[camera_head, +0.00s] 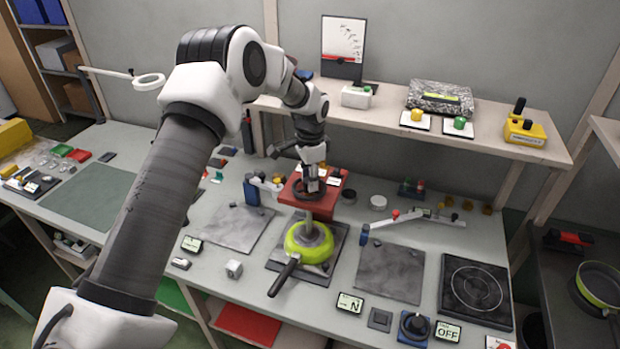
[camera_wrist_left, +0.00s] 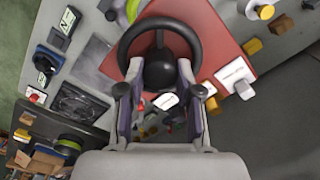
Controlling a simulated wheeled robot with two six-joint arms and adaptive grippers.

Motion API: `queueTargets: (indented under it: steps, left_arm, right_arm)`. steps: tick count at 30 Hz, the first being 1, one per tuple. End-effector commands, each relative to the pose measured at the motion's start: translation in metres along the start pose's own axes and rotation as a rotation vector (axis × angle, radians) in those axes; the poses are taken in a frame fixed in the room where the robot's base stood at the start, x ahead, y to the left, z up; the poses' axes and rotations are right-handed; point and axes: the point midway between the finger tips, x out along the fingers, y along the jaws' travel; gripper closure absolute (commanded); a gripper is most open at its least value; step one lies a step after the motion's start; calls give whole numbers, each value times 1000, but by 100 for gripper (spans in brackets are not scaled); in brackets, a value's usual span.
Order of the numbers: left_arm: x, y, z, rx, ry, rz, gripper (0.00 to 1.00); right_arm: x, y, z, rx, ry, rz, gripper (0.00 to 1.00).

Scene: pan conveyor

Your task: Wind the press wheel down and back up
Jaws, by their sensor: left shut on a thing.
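The press wheel (camera_head: 297,193) is a dark ring on top of the red press (camera_head: 343,207), in the middle of the table. In the left wrist view the wheel (camera_wrist_left: 131,36) stands over the red press top (camera_wrist_left: 222,30). My left gripper (camera_head: 310,187) reaches down to the wheel from above. In the left wrist view its fingers (camera_wrist_left: 160,73) sit on either side of the dark, round middle part of the wheel, shut on it. A green pan (camera_head: 292,243) with a dark handle sits under the press. The fingers partly hide the wheel. My right gripper is not in view.
A raised shelf (camera_head: 395,115) runs behind the press. Dark plates (camera_head: 390,271) lie beside the pan, and a hob (camera_head: 476,290) stands at right. A jointed bar (camera_head: 420,216) lies right of the press.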

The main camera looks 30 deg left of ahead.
Motion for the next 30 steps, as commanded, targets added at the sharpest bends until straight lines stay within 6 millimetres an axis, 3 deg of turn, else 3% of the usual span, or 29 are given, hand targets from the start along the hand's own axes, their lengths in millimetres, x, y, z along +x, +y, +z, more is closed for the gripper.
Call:
queueTargets:
  steps: [18, 19, 21, 30]
  left_arm:
    - [3, 2, 2, 50, -6, 6, 100]
    - [3, 2, 2, 50, -6, 6, 59]
    - [2, 2, 2, 50, -5, 6, 40]
    - [0, 0, 0, 50, -1, 2, 40]
  right_arm:
    - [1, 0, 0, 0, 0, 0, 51]
    - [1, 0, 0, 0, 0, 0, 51]
    - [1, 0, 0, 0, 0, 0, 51]
    - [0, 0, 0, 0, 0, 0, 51]
